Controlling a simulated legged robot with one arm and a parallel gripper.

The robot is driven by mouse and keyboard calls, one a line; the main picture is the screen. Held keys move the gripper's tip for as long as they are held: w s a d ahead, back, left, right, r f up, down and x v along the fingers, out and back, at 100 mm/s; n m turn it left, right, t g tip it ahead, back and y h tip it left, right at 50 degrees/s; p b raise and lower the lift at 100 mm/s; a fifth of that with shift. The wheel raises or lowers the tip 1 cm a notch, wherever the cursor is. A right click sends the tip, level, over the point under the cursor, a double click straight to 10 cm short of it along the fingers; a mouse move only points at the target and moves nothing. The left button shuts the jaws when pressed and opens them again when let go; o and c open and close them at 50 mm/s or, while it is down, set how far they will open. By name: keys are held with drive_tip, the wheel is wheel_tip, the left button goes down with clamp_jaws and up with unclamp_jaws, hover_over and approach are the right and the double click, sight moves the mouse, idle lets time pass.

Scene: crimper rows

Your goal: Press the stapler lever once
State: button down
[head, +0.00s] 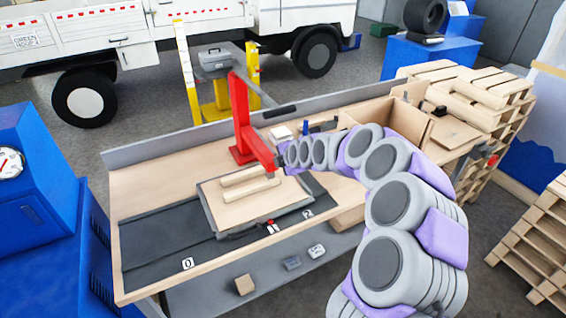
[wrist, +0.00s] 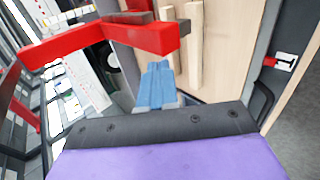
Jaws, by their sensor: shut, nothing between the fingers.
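A red upright frame (head: 241,112), which appears to be the stapler, stands at the back of the workbench. Its red arm reaches forward over a wooden board (head: 230,212) carrying two light wooden strips (head: 249,188). I cannot tell which part is the lever. My gripper (wrist: 158,68) has blue fingers, shut and empty, close to the red end block. Contact between them is unclear. In the head view, my arm's end lies just right of the red arm and hides the fingertips.
The workbench (head: 150,188) has a dark strip with number tags along its front. A wooden bin (head: 405,118) stands at its right, with stacked pallets (head: 490,105) beyond. Blue machines (head: 40,190) stand at the left. Small blocks (head: 244,285) lie on the lower shelf.

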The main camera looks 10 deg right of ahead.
drive_tip(key=f+p+v, duration=0.1)
drive_tip(key=v, duration=0.9)
drive_tip(key=shift+s+d+p, duration=0.3)
drive_tip(key=shift+s+d, duration=0.05)
drive_tip(key=shift+s, duration=0.1)
drive_tip(key=shift+d, duration=0.1)
